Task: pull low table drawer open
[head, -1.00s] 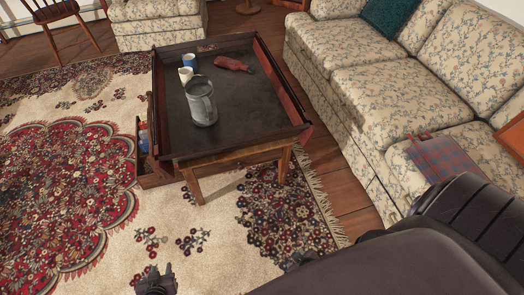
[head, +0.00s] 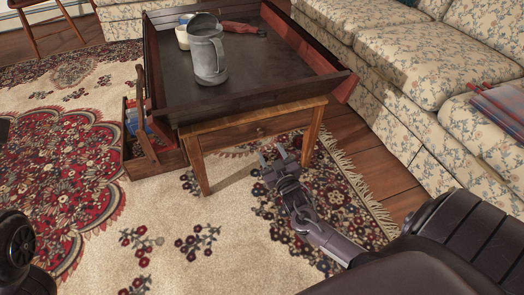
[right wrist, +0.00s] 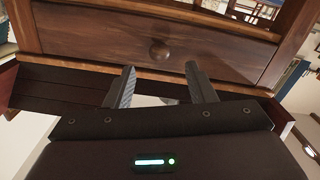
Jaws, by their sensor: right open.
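The low wooden table (head: 318,118) stands on the rug, with a dark tray-like top. Its drawer front (head: 235,133) is on the near short end, between the legs, and looks shut. In the right wrist view the drawer front (right wrist: 95,42) fills the upper part, with one round wooden knob (right wrist: 160,50) at its middle. My right gripper (head: 280,158) is in front of this end, open and empty. In the wrist view its fingertips (right wrist: 160,69) are apart on either side below the knob, not around it. My left gripper is not visible; only dark parts of mine show at the left edge.
A grey metal pitcher (head: 208,55), a white cup (head: 182,38) and a reddish item (head: 243,28) are on the tabletop. A wooden side box (head: 152,165) holds magazines at the table's left. A floral sofa (head: 395,85) is close on the right. The rug in front is clear.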

